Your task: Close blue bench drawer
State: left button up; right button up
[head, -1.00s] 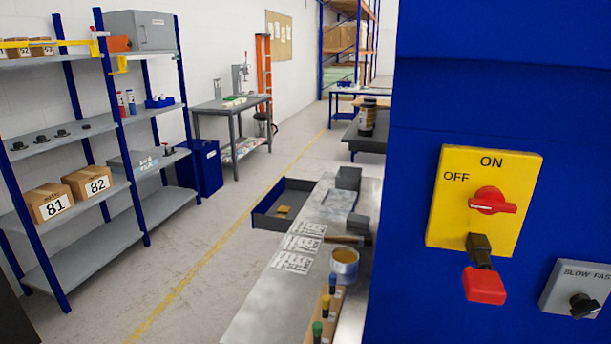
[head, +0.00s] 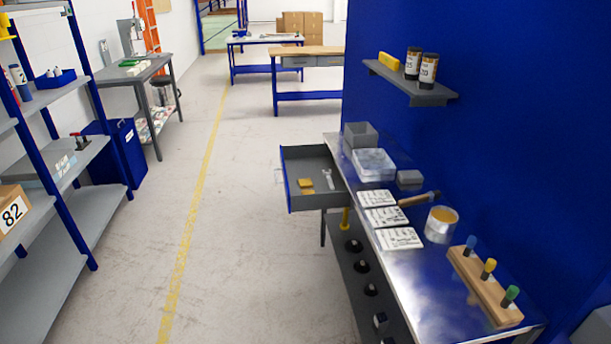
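The blue bench drawer (head: 287,182) is pulled open and sticks out to the left from the far end of the metal-topped bench (head: 465,288). Its front is blue and its inside is grey. A small yellow-tan block (head: 304,183) and a wrench-shaped grey tool (head: 329,179) lie inside it. Neither of my grippers shows in the head view.
The bench top holds printed cards (head: 386,216), a tin (head: 441,225) and a wooden rack (head: 486,285) of coloured-handled tools. A blue wall rises behind the bench, with a small shelf (head: 411,86). Shelving (head: 75,160) stands at left. The floor (head: 245,270) left of the bench is clear.

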aim_at(297, 162)
jog(key=j+z, duration=0.2)
jog(key=j, duration=1.1)
jog(key=i+j+z, duration=0.1)
jog(key=i+z, duration=0.15)
jog(key=z, duration=0.15)
jog(key=i+j+z, duration=0.2)
jog(key=z, duration=0.2)
